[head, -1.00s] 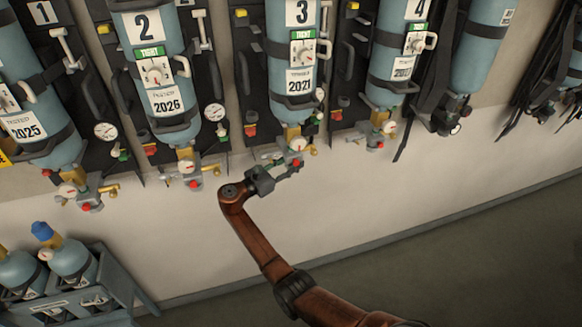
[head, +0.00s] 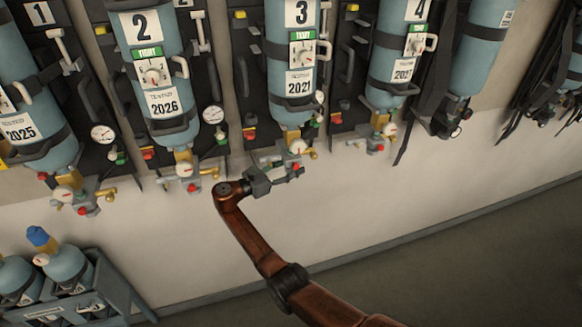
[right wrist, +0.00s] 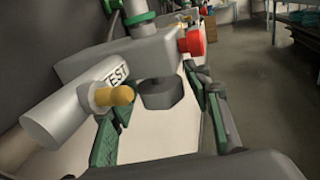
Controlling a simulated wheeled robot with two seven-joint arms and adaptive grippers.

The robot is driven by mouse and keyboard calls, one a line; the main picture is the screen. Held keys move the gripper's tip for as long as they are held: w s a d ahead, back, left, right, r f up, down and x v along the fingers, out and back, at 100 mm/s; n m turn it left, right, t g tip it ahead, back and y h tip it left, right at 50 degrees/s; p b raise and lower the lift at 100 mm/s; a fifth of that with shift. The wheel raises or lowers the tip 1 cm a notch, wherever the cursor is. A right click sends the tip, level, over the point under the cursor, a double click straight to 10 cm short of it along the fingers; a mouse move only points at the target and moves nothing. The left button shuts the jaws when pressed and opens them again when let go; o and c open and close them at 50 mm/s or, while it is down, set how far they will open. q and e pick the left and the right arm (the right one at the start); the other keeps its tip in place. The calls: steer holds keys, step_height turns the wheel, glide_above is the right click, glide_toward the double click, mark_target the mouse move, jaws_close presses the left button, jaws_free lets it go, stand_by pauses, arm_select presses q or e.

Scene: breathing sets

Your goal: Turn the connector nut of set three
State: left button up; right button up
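Set three's blue cylinder (head: 291,100) hangs upside down on the wall, its valve block and gauge (head: 298,147) at the bottom. My right gripper (head: 290,173) is just below that valve block. In the right wrist view, a dark grey faceted nut (right wrist: 160,93) sits under a grey block (right wrist: 130,55) with a red knob (right wrist: 192,41). The green fingers of my right gripper (right wrist: 152,106) stand apart on either side of the nut, with visible gaps. A grey cylinder marked "TEST" (right wrist: 70,115) with a brass tip is beside the left finger. My left gripper is not in view.
Set two (head: 150,75) hangs to the left and set four (head: 392,65) to the right, each with low fittings. A blue rack of cylinders (head: 110,285) stands at the lower left. The wall below set three (head: 340,190) is bare.

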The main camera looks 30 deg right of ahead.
steer(key=shift+o, duration=0.9)
steer(key=shift+r, duration=0.1)
steer(key=shift+a, duration=0.15)
steer(key=a, duration=1.1)
steer(key=shift+s+a, duration=0.3)
steer(key=shift+a, duration=0.1)
